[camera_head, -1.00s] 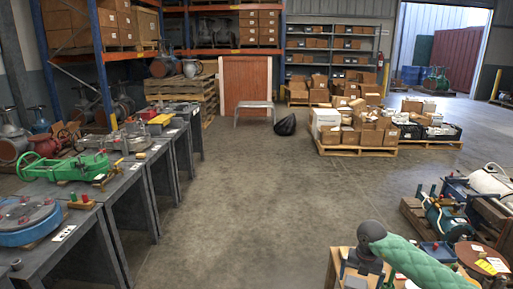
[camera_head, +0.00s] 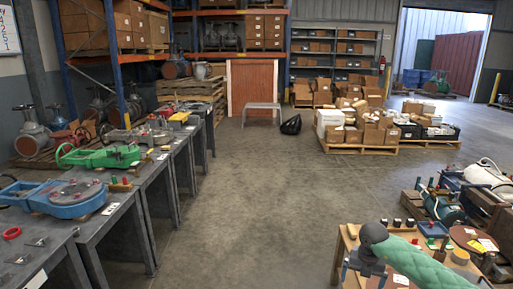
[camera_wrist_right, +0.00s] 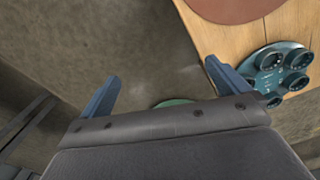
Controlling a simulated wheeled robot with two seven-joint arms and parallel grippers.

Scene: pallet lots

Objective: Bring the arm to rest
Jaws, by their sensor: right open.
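My right arm, in a green quilted sleeve (camera_head: 430,265), reaches in from the lower right of the head view. My right gripper (camera_head: 362,268) is at its end, over the near edge of the wooden table (camera_head: 345,240). In the right wrist view the right gripper (camera_wrist_right: 163,88) shows two blue fingers wide apart. Nothing is held between them. Bare concrete floor lies past the fingers, and a small part of a green round thing (camera_wrist_right: 174,102) shows behind the gripper body. My left gripper is in neither view.
The wooden table carries a brown disc (camera_head: 470,238), small dark blocks and a green part. A teal disc with dark cups (camera_wrist_right: 275,68) lies close to the right finger in the wrist view. Grey workbenches (camera_head: 110,225) line the left. The floor (camera_head: 240,200) between is clear.

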